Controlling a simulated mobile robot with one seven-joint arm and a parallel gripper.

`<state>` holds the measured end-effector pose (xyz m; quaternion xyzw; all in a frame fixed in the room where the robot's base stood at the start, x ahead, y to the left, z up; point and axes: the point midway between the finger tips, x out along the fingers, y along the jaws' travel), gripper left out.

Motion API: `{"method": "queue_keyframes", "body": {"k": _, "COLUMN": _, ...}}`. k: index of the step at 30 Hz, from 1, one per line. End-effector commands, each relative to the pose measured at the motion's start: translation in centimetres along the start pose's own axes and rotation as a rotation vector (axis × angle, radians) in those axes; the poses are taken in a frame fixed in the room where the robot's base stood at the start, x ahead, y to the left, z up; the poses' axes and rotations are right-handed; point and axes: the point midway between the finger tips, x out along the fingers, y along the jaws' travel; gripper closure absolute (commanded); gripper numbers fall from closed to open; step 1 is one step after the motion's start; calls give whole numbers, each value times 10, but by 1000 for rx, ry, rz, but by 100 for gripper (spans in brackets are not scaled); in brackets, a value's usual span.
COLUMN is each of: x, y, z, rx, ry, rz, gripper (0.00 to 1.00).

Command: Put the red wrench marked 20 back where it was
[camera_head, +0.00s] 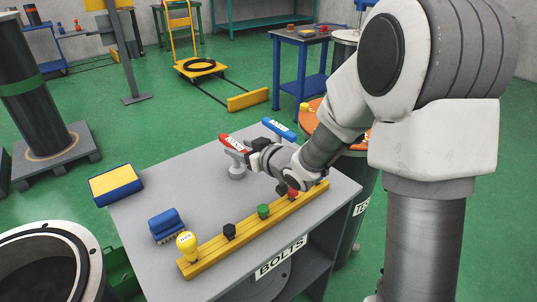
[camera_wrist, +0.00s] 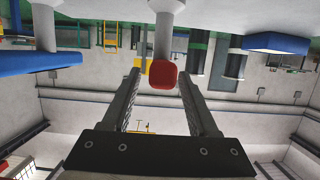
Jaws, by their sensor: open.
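The red wrench (camera_head: 234,142) with a white label lies on top of a grey post at the far edge of the grey table; its marking is too small to read surely. Its red end (camera_wrist: 163,75) shows in the wrist view between my two fingers, with clear gaps on both sides. My gripper (camera_head: 254,147) is open, close to the wrench's right side, fingers pointing at it. A blue wrench (camera_head: 279,129) lies on a similar post to the right, and a blue shape (camera_wrist: 35,62) shows at the left in the wrist view.
A yellow rack (camera_head: 208,250) with coloured knobs runs along the table front, beneath my arm. A blue brush-like block (camera_head: 166,225) and a yellow-and-blue pad (camera_head: 116,185) sit at the left. The table's middle left (camera_head: 190,185) is clear. An orange-topped drum (camera_head: 311,118) stands behind my arm.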

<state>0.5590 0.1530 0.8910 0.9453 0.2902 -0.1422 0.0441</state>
Motion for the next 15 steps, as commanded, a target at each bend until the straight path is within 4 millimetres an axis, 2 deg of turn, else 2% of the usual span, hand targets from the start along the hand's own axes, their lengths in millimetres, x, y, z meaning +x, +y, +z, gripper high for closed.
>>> {"method": "queue_keyframes", "body": {"k": 1, "x": -14, "y": 4, "z": -2, "rx": 3, "ry": -3, "rz": 6, "gripper": 40}}
{"method": "queue_keyframes", "body": {"k": 12, "x": -107, "y": 5, "z": 0, "rx": 1, "ry": -1, "rz": 6, "gripper": 40}}
{"method": "queue_keyframes", "body": {"k": 15, "x": -124, "y": 4, "z": 5, "rx": -1, "ry": 3, "rz": 4, "gripper": 40}}
